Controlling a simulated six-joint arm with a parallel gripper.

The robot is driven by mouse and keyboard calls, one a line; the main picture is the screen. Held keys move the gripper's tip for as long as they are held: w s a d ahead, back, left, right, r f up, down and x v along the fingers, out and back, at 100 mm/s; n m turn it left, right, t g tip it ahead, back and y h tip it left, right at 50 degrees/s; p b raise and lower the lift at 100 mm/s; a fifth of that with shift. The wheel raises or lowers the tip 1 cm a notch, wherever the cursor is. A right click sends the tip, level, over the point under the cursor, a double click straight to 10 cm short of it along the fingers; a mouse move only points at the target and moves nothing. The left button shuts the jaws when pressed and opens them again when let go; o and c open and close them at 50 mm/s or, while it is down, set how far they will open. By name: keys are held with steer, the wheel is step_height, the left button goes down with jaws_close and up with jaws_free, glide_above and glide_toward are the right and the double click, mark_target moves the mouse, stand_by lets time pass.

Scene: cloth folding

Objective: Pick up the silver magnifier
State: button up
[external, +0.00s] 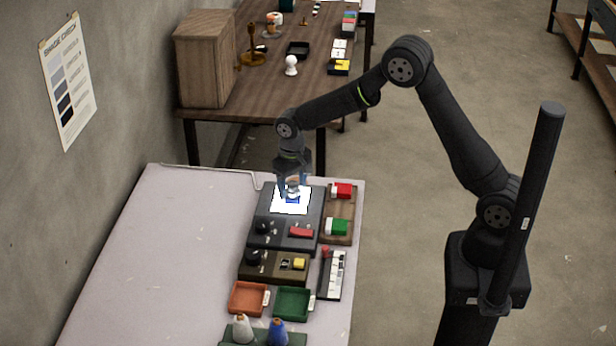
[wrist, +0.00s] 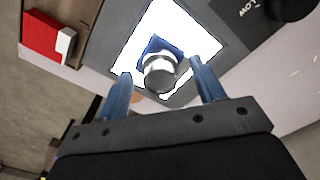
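The silver magnifier (wrist: 160,74) is a short, shiny round piece in the wrist view. It stands at a dark blue patch (wrist: 157,46), apparently cloth, on a bright white lit panel (wrist: 205,28). My gripper (wrist: 160,70) is open, with one blue finger on each side of the magnifier and visible gaps between. I cannot tell how far the fingertips are above the panel. In the external view my gripper (external: 292,186) points down over the lit panel (external: 279,206) and mostly hides the magnifier.
A wooden tray (external: 338,209) with red-white (external: 342,190) and green-white (external: 336,227) blocks is right of the panel. Black knobs, a red piece (external: 301,232) and small orange (external: 247,298) and green (external: 293,302) trays lie nearer. The table's left side (external: 150,250) is clear.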

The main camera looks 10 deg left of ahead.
steer(key=c, duration=1)
